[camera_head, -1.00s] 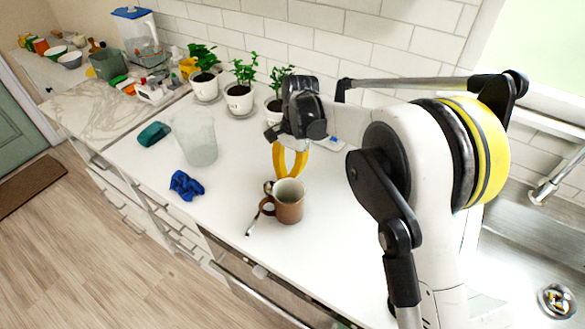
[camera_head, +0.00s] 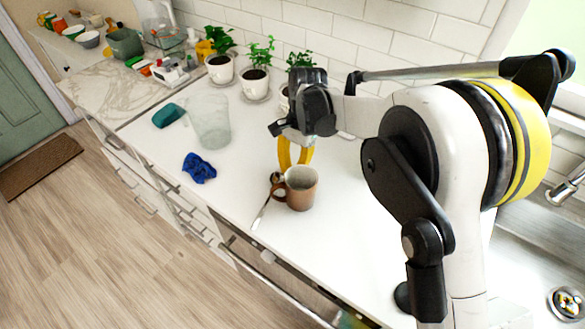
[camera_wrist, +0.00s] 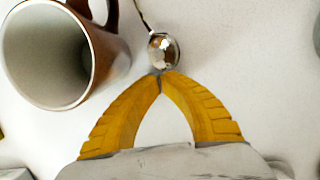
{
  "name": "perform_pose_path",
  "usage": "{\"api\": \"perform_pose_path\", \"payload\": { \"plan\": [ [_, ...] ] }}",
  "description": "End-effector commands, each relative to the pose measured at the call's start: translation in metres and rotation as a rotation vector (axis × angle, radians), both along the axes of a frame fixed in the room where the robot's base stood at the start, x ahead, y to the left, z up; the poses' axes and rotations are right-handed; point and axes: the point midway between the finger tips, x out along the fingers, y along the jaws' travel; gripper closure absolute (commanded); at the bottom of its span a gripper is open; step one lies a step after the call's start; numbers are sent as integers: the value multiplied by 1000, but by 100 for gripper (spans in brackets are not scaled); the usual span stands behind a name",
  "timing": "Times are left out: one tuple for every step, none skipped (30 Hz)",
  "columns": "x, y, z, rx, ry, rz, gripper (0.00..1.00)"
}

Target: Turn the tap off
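The tap (camera_head: 567,188) is a metal spout at the right edge of the head view, over the sink. Its handle is hidden behind my arm or outside the frame, and I cannot tell whether water runs. My gripper (camera_head: 294,166) has yellow fingers and hangs over the counter, far to the left of the tap. In the wrist view the fingertips of my gripper (camera_wrist: 161,75) meet, with nothing seen between them. They are close to the bowl of a spoon.
A brown mug (camera_head: 301,189) and a spoon (camera_head: 262,211) are beside my gripper on the white counter. A blue cloth (camera_head: 199,168), a clear container (camera_head: 211,125) and potted plants (camera_head: 256,83) stand further left. The sink (camera_head: 530,245) is at right.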

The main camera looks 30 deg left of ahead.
Motion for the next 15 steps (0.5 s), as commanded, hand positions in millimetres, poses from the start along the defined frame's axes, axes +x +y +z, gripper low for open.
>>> {"api": "perform_pose_path", "payload": {
  "plan": [
    [0,0,0,0,0,0,100],
    [0,0,1,0,0,0,100],
    [1,0,3,0,0,0,100],
    [1,0,5,0,0,0,100],
    [2,0,8,0,0,0,100],
    [3,0,13,0,0,0,100],
    [5,-1,18,0,0,0,100],
    [6,-1,24,0,0,0,100],
    [8,-1,32,0,0,0,100],
    [10,-1,38,0,0,0,100],
    [12,-2,45,0,0,0,100],
    [14,-2,54,0,0,-1,100],
    [16,-3,61,0,0,-1,100],
    [18,-3,68,0,0,-1,100],
    [20,-3,76,0,0,-1,100]
  ]
}}
